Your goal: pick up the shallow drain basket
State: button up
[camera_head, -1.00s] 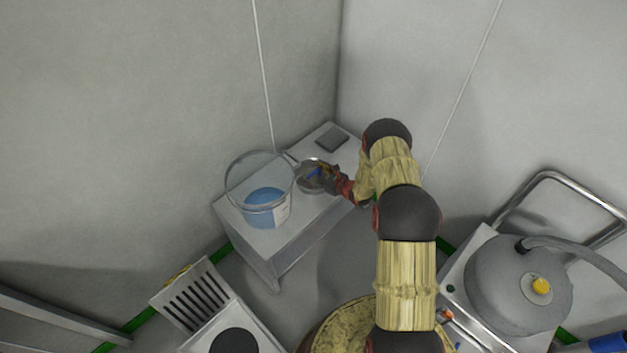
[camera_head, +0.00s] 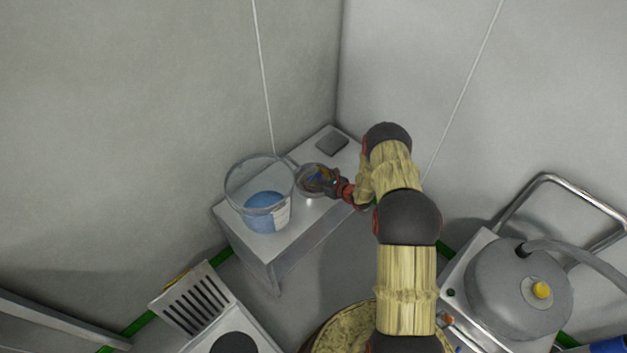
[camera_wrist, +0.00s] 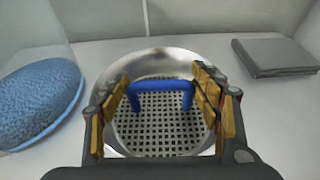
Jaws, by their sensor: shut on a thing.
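The shallow drain basket (camera_wrist: 158,57) is a round metal dish with a perforated floor and a blue bar handle (camera_wrist: 160,86). In the wrist view it fills the middle, below my gripper. In the head view the basket (camera_head: 303,188) is on the grey table, partly hidden by my gripper (camera_head: 325,182). My gripper (camera_wrist: 162,98) has a yellow-padded finger at each end of the blue handle and is shut on it. I cannot tell whether the basket is clear of the table.
A clear bucket (camera_head: 238,190) with blue contents stands close left of the basket on the table (camera_head: 285,248). A flat grey block (camera_head: 332,144) lies behind, near the wall corner. Walls enclose the table's back. A grey kettle-like vessel (camera_head: 500,285) stands at right.

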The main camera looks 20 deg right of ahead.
notch_tip(320, 180, up, 10)
jog(key=p, duration=0.4)
jog(key=shift+f, duration=0.2)
jog(key=f+b, duration=0.4)
jog(key=f, duration=0.1)
jog(key=shift+w+d+f, duration=0.15)
jog(key=shift+d+f, duration=0.05)
jog(key=shift+f, duration=0.15)
jog(key=shift+d+f, duration=0.1)
jog(key=shift+f, duration=1.25)
jog(key=shift+f, duration=0.5)
jog(key=o, duration=1.5)
jog(key=shift+c, duration=0.2)
jog(key=shift+o, duration=0.2)
jog(key=shift+f, duration=0.1)
jog(key=v, duration=1.2)
jog(key=shift+w+d, duration=0.1)
jog(key=shift+d, duration=0.05)
